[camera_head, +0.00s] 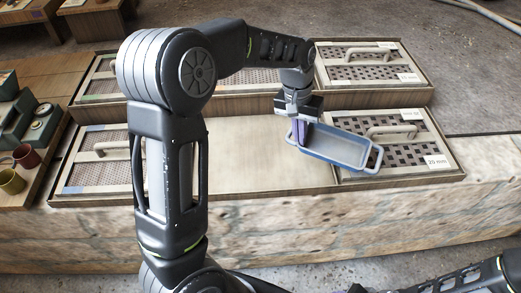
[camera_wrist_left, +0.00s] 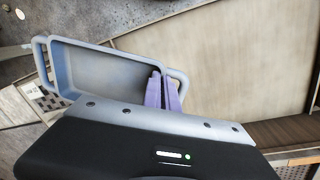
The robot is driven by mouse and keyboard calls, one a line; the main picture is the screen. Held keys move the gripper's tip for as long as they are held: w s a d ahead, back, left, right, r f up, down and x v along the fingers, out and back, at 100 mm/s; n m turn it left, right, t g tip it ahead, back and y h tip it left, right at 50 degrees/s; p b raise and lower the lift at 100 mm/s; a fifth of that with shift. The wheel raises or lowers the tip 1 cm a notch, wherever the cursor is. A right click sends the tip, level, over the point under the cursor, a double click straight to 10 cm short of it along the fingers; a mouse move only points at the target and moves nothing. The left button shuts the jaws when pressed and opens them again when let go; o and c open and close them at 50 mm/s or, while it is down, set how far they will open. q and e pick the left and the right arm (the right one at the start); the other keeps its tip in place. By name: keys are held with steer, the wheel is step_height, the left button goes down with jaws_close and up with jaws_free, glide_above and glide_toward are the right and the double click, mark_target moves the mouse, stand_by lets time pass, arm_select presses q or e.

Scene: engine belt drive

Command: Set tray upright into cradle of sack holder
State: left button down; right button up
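The tray (camera_head: 338,146) is a blue-grey, open, shallow box with a loop handle at each end. It is held slightly tilted over the right part of the bench, and overlaps a perforated panel in the head view. My left gripper (camera_head: 301,136) is shut on the tray's left end. In the left wrist view, the purple fingers (camera_wrist_left: 163,92) pinch the tray (camera_wrist_left: 105,70) at its right end, by the handle. My right arm shows only in part at the lower right of the head view; its gripper is out of frame. I cannot make out a sack holder or cradle.
Perforated panels with handles lie in wooden frames, such as a right front one (camera_head: 408,133) and a right back one (camera_head: 365,68). A plain wooden board (camera_head: 245,155) between the front panels is bare.

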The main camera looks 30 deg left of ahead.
arm_select(q)
steer(key=s+a+r+n+b, duration=0.1)
steer(key=s+a+n+b, duration=0.1)
steer(key=s+a+n, duration=0.4)
steer(key=s+a, duration=0.3)
steer(key=a, duration=0.4)
steer(key=shift+s+a+r+t, duration=0.15)
steer(key=shift+s+r+t, duration=0.1)
steer(key=shift+r+t, duration=0.15)
steer(key=shift+f, duration=3.15)
steer(key=shift+f+b, duration=0.35)
steer(key=shift+f, duration=1.55)
